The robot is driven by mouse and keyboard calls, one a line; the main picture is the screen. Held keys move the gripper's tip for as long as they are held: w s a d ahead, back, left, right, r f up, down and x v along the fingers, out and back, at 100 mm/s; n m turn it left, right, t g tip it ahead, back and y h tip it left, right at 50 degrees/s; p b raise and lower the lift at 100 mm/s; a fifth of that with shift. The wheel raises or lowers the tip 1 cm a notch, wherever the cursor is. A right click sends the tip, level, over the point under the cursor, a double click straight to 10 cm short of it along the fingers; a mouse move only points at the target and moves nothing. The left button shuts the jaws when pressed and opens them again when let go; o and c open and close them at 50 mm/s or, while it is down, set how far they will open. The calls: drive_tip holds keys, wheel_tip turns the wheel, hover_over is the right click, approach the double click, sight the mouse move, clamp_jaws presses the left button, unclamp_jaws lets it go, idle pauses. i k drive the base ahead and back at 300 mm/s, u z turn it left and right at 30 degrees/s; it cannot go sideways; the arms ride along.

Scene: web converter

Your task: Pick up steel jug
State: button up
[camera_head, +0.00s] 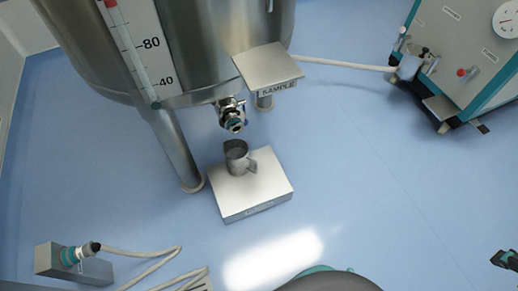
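The steel jug (237,161) stands upright on a low, pale square platform (268,193) in the middle of the view. Its open top faces up, and its handle side points to the right. What looks like the tip of my gripper (505,260) shows dark at the lower right edge, far to the right of the jug and apart from it. Most of the gripper is cut off by the frame, so its opening cannot be made out. Nothing is seen held in it.
A large steel tank (200,50) stands behind the jug, its outlet valve (232,115) just above it. A tank leg (175,150) is to the left. A SAMPLE shelf (267,65) juts out behind. A hose connector block (75,263) lies lower left. Floor is clear at right.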

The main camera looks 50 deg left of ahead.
sight(235, 151)
drive_tip(key=i, duration=0.95)
drive_tip(key=u, duration=2.6)
